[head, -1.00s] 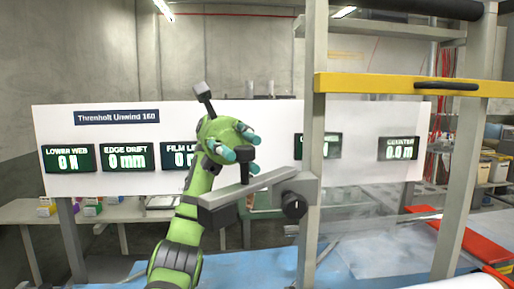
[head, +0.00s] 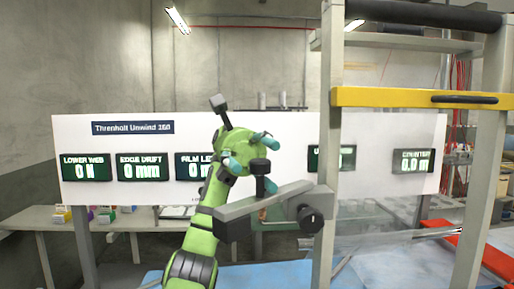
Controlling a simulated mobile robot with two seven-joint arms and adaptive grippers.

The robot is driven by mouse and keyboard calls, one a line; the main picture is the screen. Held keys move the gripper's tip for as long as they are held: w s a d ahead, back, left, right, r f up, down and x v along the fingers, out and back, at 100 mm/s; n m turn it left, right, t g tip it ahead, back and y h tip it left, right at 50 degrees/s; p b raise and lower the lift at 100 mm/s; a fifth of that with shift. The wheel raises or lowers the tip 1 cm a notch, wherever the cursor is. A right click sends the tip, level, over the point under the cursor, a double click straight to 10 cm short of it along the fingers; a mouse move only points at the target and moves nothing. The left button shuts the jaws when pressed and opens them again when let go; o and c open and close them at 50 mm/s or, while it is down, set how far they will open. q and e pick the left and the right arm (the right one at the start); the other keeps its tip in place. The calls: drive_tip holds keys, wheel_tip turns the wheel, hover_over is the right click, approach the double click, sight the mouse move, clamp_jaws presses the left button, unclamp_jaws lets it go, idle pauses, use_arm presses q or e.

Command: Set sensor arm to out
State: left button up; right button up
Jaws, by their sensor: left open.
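The sensor arm (head: 270,208) is a grey bar that runs from a dark block at its left end up to a pivot with a black knob (head: 309,219) on the grey upright. A black handle (head: 260,176) with a round top stands up from the bar. My left gripper (head: 248,151), green with teal fingertips, is open beside the handle's top, with the fingertips on its left and above. I cannot tell whether they touch it. My right gripper is not in view.
A white panel (head: 270,135) with several dark readouts stands behind. A yellow crossbar (head: 400,97) spans the frame's uprights at right. A blue surface (head: 265,275) lies below, and a red part (head: 497,262) is at lower right.

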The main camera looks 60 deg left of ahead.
use_arm(q)
drive_tip(key=shift+s+r, duration=0.1)
drive_tip(key=shift+r, duration=4.9)
